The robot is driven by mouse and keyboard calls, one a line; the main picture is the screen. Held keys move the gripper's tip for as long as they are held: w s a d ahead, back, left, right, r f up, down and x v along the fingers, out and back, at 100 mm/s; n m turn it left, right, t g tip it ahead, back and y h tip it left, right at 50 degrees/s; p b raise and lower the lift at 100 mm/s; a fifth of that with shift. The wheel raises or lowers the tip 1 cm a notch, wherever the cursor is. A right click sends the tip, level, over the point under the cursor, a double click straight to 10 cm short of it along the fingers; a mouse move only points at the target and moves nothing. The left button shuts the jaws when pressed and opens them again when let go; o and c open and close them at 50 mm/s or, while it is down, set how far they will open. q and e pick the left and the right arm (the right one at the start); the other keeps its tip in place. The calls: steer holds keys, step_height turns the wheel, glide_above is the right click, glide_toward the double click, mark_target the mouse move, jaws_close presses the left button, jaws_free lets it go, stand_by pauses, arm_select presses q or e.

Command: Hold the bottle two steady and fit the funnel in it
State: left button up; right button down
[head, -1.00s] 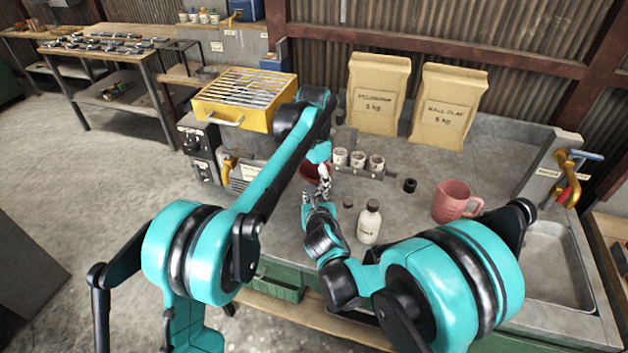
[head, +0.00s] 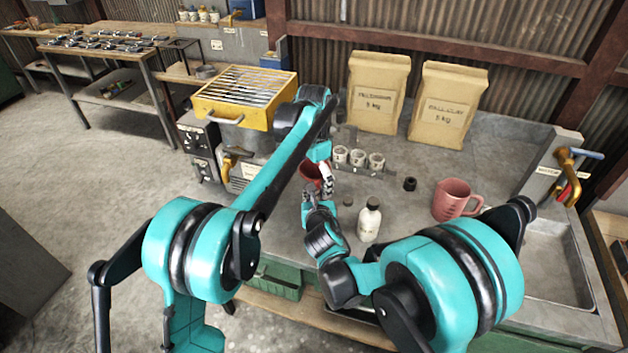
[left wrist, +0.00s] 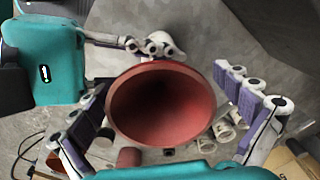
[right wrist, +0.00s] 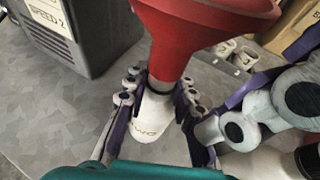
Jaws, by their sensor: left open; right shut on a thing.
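The red funnel (right wrist: 185,45) stands upright with its narrow end down at the top of bottle two (right wrist: 155,143), a white bottle with dark lettering. The stem's lower end is hidden, so how deep it sits cannot be seen. My right gripper (right wrist: 158,100) is shut on the bottle around its upper part. My left gripper (left wrist: 165,95) is open, its fingers on either side of the funnel's wide mouth (left wrist: 160,100), with gaps showing. In the head view the funnel (head: 309,172) is partly hidden by my left arm, and the bottle is hidden.
Another white bottle (head: 369,222) with a dark cap stands on the bench close to my right arm. A pink jug (head: 453,199), a small black ring (head: 410,184) and several white cups (head: 358,158) stand farther back. A yellow-topped machine (head: 240,98) is at the left.

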steer(key=shift+f, duration=0.15)
arm_select(q)
step_height(320, 180, up, 12)
steer(key=shift+s+r, duration=0.1)
stand_by(0.3)
arm_select(e)
steer(key=c, duration=1.2)
jaws_free()
